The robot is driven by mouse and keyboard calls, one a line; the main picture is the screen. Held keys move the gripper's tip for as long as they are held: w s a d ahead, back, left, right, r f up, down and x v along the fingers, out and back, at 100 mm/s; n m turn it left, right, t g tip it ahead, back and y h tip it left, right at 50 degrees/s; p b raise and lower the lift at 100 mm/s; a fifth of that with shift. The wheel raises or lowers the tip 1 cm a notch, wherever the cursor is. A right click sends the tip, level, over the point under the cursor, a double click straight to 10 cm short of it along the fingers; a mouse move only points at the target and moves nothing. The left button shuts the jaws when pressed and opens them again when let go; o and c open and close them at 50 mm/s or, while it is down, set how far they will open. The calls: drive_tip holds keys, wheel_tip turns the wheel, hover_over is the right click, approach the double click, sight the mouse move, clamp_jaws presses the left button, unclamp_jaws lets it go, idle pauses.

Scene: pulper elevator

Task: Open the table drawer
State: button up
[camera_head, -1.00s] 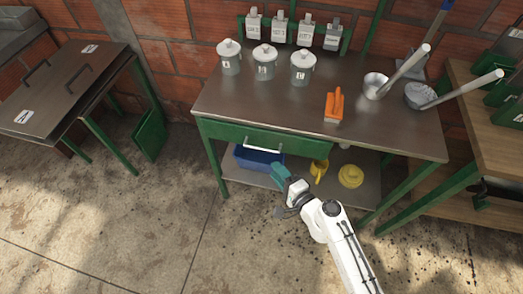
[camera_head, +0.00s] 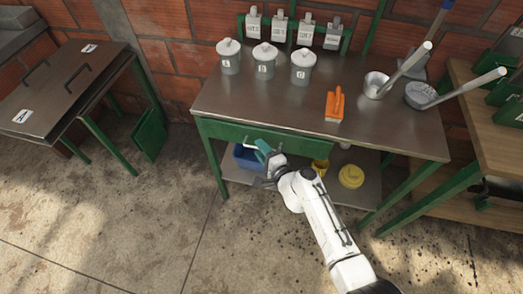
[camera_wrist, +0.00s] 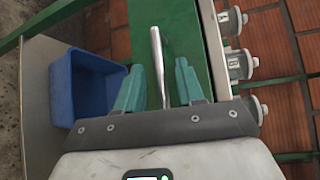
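The table drawer has a green front (camera_head: 295,142) below the metal tabletop and looks closed. Its silver bar handle (camera_wrist: 160,68) shows in the wrist view between the two teal fingers of my gripper (camera_wrist: 160,85). The fingers are spread apart, with a gap on each side of the handle. In the head view my gripper (camera_head: 264,150) is just in front of the drawer and hides most of the handle. I cannot tell from the frames how deep the handle sits between the fingertips.
A blue bin (camera_wrist: 92,88) sits on the lower shelf below the drawer. A yellow coil (camera_head: 351,176) and a yellow item are on that shelf to the right. Lidded canisters (camera_head: 265,62) and an orange tool (camera_head: 335,106) stand on the tabletop. The floor in front is clear.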

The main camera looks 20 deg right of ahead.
drive_tip(key=shift+c, duration=0.4)
clamp_jaws()
